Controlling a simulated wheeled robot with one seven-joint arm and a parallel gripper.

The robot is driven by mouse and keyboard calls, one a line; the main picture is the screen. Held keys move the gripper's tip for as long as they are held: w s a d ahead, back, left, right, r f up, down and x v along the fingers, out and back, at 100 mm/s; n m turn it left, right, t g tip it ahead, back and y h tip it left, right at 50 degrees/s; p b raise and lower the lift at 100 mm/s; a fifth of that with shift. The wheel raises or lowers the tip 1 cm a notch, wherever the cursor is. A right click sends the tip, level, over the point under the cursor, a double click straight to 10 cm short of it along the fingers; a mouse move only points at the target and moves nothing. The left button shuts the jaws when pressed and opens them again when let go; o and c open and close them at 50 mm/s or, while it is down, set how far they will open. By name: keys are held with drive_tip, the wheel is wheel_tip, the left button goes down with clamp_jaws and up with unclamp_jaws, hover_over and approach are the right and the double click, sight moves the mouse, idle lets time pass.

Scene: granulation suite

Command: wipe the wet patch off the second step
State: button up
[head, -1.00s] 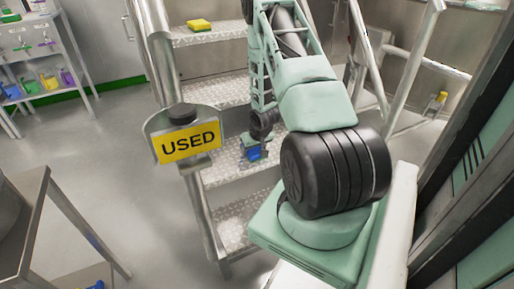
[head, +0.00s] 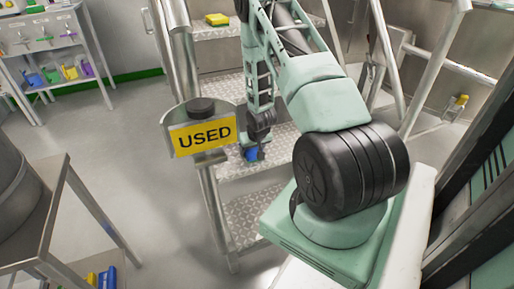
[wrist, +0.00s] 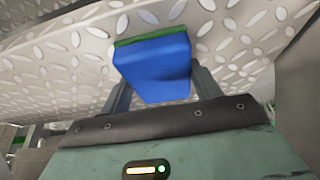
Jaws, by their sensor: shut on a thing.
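My gripper (head: 254,147) is shut on a blue sponge (wrist: 155,75) with a green layer on its far side. I cannot make out the wet patch in either view; my arm and the sponge cover part of the step.
A yellow and green sponge (head: 216,19) lies on a higher step. A yellow "USED" sign (head: 204,136) on a holder stands at the left rail. Handrails (head: 390,75) flank the stairs on the right. A steel table (head: 45,195) stands at the left, with open floor between.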

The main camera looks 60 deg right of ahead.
sight(280, 144)
drive_tip(key=shift+w+a, duration=0.45)
drive_tip(key=shift+a, duration=0.3)
drive_tip(key=shift+w+a, duration=0.4)
drive_tip(key=shift+a, duration=0.35)
drive_tip(key=shift+p, duration=0.3)
drive_tip(key=shift+w+d, duration=0.1)
drive_tip(key=shift+s+d+r+p, duration=0.1)
drive_tip(key=shift+s+d+p, duration=0.25)
drive_tip(key=shift+d, duration=0.3)
drive_tip(key=shift+s+d+p, duration=0.1)
drive_tip(key=shift+s+d, duration=0.3)
drive_tip(key=shift+d, duration=0.2)
drive_tip(key=shift+s+d+p, duration=0.15)
drive_tip(key=shift+s+d, duration=0.35)
drive_tip(key=shift+d, duration=0.3)
drive_tip(key=shift+s+d+p, duration=0.15)
drive_tip(key=shift+s+d, duration=0.3)
drive_tip(key=shift+d, duration=0.3)
drive_tip(key=shift+s+d+p, duration=0.5)
drive_tip(key=shift+s+d, duration=0.35)
drive_tip(key=shift+d, duration=0.5)
drive_tip(key=shift+s+d+p, duration=0.45)
drive_tip(key=shift+s+d, duration=0.35)
drive_tip(key=shift+d, duration=0.55)
drive_tip(key=shift+s+d+p, duration=0.5)
drive_tip(key=shift+s+d, duration=0.35)
drive_tip(key=shift+d, duration=0.5)
